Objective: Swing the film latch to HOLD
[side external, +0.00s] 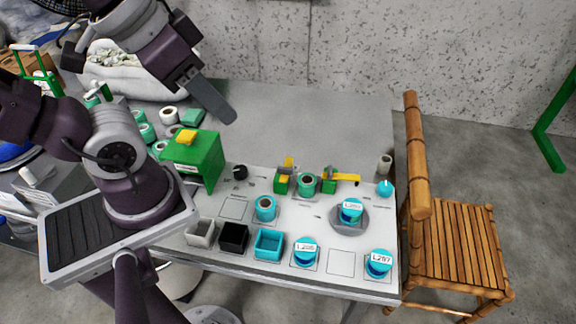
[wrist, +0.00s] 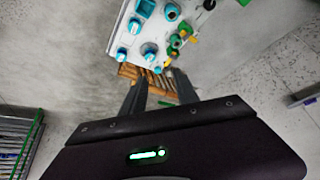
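Two green blocks with yellow levers stand near the back of the white work board, on either side of a green-rimmed roll (side external: 307,184). The left lever (side external: 288,163) points up; the right lever (side external: 345,177) lies roughly level, pointing right. I cannot tell which one is the film latch, and no HOLD mark is readable. Yellow and green parts show small in the wrist view (wrist: 178,41). My gripper (side external: 228,115) is high above the back left of the board, well away from both levers. In the wrist view its two fingers (wrist: 161,88) are apart with nothing between them.
A green box stand (side external: 205,158) rises at the board's left. Cyan labelled cans (side external: 305,252), a cyan tray (side external: 269,244), a black tray (side external: 233,238) and a round grey plate (side external: 349,226) occupy the front. A bamboo chair (side external: 455,250) stands right. The table's back (side external: 310,125) is clear.

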